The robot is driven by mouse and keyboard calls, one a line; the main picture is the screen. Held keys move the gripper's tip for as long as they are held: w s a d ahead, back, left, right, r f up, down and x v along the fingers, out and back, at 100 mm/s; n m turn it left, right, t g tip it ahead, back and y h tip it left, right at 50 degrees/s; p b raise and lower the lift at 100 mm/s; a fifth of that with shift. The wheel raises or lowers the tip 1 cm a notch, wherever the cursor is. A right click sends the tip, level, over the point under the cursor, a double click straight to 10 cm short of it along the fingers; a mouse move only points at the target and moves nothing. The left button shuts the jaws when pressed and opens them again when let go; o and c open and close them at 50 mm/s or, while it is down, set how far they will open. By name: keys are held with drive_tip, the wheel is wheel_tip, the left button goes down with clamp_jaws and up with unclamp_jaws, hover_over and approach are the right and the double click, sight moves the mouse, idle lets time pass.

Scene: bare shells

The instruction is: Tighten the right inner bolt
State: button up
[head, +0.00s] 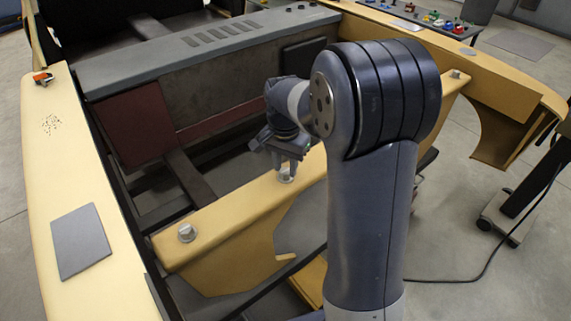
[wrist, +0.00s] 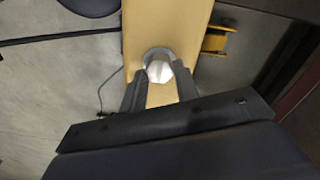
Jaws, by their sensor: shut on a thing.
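My gripper (head: 285,165) points down at the yellow beam (head: 225,220) in the head view. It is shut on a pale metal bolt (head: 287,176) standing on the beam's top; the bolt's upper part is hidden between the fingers. In the wrist view the bolt head (wrist: 159,69) sits between the two dark fingertips, over a grey washer-like ring. Another bolt (head: 186,232) stands to the left on the beam, and one more (head: 455,74) near its far right end. My arm hides the beam between; I cannot tell whether the held bolt is the right inner one.
A yellow side rail (head: 55,165) on the left carries a grey pad (head: 80,242) and a small orange-and-dark item (head: 42,77). A grey ledge (head: 200,45) runs behind the beam. A cable (head: 450,280) lies on the floor.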

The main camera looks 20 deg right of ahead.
sight(285, 170)
drive_tip(key=shift+r, duration=0.15)
drive_tip(key=o, duration=1)
wheel_tip(285, 170, up, 11)
drive_tip(key=shift+a+f+b, duration=0.1)
drive_tip(key=shift+f+b, duration=0.1)
drive_tip(key=shift+b, duration=0.35)
wheel_tip(285, 170, down, 11)
drive_tip(key=shift+s+r+p, duration=0.1)
drive_tip(key=shift+p, duration=0.45)
drive_tip(key=shift+n, duration=0.3)
